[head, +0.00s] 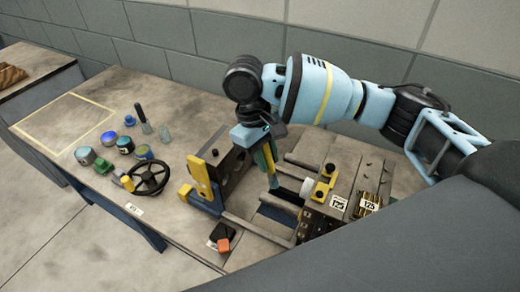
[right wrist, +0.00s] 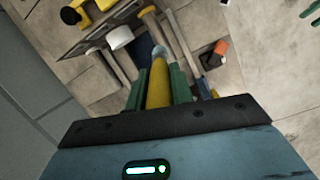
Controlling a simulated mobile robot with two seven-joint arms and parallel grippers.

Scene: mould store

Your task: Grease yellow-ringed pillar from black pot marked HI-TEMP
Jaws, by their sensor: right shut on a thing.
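My right gripper (head: 266,160) has its green fingers shut on a yellow-handled tool (right wrist: 158,88) with a pale tip, apparently a brush. It points down between the two blocks of the mould, over the grey pillars (head: 245,230). In the right wrist view the tool's tip appears near a pillar (right wrist: 182,42); I cannot tell whether they touch. My left gripper is not in view.
A black handwheel (head: 150,178) sits by the pots. A yellow clamp (head: 199,176) is on the left mould block, and a yellow fitting (head: 324,182) on the right one. An orange item (head: 223,245) lies at the front. A taped outline (head: 68,118) at the left is empty.

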